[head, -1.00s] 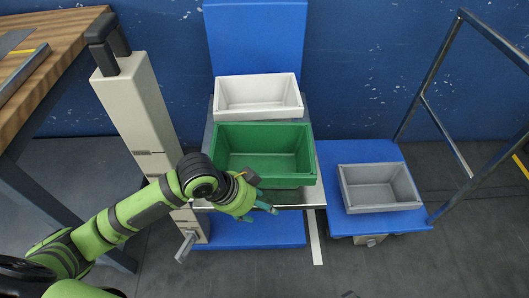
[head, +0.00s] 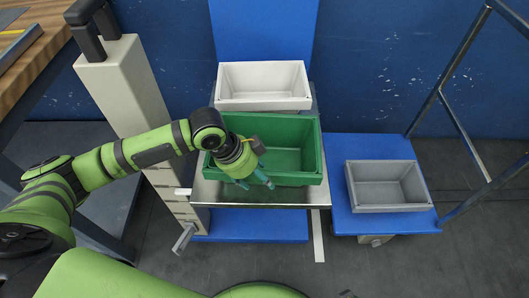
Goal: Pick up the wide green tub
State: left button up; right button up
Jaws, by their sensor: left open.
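The wide green tub (head: 290,133) stands upright and looks empty on a metal tray (head: 280,197), in the middle of the head view. My left gripper (head: 257,184) is open and empty, with its fingers pointing down and right. It overlaps the tub's front left part in the picture. I cannot tell whether it touches the tub. The gripper and wrist hide the tub's left side and part of its front wall. My right gripper is not in view.
A white tub (head: 262,103) stands right behind the green one. A grey tub (head: 387,208) sits on a lower blue platform (head: 345,150) to the right, with a metal rail (head: 462,62) beyond it. A beige column (head: 122,90) and a wooden bench (head: 38,50) stand left.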

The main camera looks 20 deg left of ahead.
pick_arm(q)
jog(key=shift+d+f, duration=0.2)
jog(key=shift+f, duration=0.25)
jog(key=shift+c, duration=0.4)
grip_shut()
jog(key=shift+w, duration=0.1)
jog(key=shift+r, duration=0.1)
